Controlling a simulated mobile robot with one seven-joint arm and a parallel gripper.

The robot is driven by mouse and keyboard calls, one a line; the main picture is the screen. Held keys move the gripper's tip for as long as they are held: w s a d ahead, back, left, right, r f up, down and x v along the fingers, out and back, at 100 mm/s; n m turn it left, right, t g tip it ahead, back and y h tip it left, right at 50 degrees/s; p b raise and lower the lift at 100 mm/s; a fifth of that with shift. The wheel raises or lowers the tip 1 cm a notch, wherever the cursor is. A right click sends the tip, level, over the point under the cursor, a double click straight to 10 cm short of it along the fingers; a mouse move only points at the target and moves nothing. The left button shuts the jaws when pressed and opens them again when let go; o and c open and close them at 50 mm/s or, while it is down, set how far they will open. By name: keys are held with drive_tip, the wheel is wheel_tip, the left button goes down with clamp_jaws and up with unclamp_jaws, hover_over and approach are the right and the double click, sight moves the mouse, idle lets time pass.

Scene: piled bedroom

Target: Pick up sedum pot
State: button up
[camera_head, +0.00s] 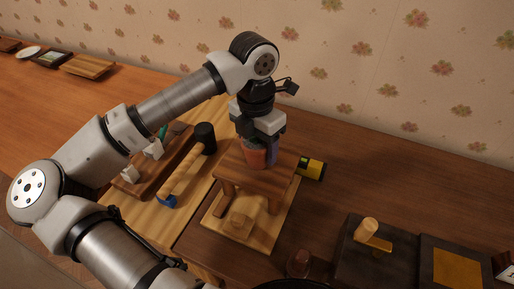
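A small reddish pot (254,158), likely the sedum pot, stands on a little wooden stool (232,170). My gripper (258,147) points straight down over it, with a dark finger coming down at its right side. The gripper hides the pot's top, and no plant shows. I cannot tell whether the fingers touch the pot or are closed on it.
The stool stands on a pale wooden board (215,227) with a small wooden block under it. A mallet (204,138) and a tool tray (133,186) lie left. A yellow-black item (312,169) lies just right. Dark trays (352,249) stand at lower right. The table behind right is clear.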

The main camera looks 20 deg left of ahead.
drive_tip(key=c, duration=0.6)
drive_tip(key=shift+r, duration=0.1)
